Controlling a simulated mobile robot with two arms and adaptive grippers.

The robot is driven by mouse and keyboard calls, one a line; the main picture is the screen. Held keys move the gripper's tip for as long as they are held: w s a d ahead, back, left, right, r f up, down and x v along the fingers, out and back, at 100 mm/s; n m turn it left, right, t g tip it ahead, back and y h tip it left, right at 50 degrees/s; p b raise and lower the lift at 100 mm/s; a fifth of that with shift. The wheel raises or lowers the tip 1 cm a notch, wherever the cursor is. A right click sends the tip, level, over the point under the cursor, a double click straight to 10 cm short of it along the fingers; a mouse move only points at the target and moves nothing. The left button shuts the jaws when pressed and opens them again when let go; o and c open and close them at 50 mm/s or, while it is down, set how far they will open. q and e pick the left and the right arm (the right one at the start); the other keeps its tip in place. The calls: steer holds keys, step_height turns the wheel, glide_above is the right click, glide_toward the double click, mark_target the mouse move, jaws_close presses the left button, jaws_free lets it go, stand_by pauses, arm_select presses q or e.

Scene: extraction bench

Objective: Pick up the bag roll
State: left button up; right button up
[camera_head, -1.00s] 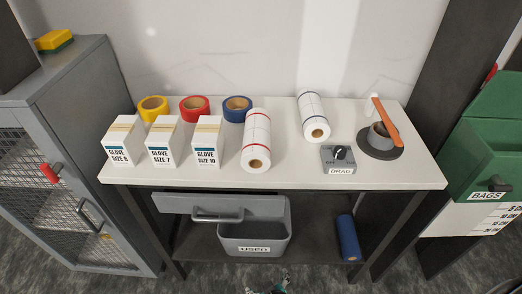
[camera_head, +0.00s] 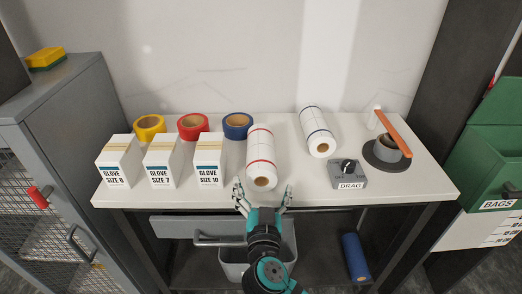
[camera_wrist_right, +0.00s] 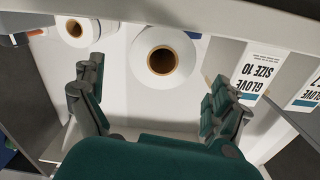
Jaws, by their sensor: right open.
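Two white rolls lie on the white bench top, and I cannot tell which is the bag roll. One has red stripes (camera_head: 261,150), the other dark blue stripes (camera_head: 316,130). My right gripper (camera_head: 262,197) is open and empty at the bench's front edge, its fingers just in front of the red-striped roll's near end. In the right wrist view this roll's brown core (camera_wrist_right: 162,60) faces me, beyond and between the spread fingers (camera_wrist_right: 155,103), apart from them. The other roll (camera_wrist_right: 78,30) shows at upper left. My left gripper is not in view.
Glove boxes (camera_head: 209,165) stand left of the red-striped roll, with tape rolls (camera_head: 193,126) behind. A DRAG knob box (camera_head: 348,174) and a tape stand (camera_head: 384,152) are at right. A grey USED bin (camera_head: 232,270) and a blue roll (camera_head: 356,258) are below.

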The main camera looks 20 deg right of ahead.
mark_target(262, 178)
steer(key=x, duration=0.3)
steer(key=shift+w+p, duration=0.1)
steer(key=shift+p, duration=0.2)
steer(key=p+x, duration=0.1)
steer(key=x, duration=0.1)
steer(key=p+x, duration=0.1)
steer(key=x, duration=0.2)
steer(key=shift+f, duration=0.25)
steer(key=shift+w+f, duration=0.1)
steer(key=shift+c, duration=0.5)
steer(key=c, duration=1.2)
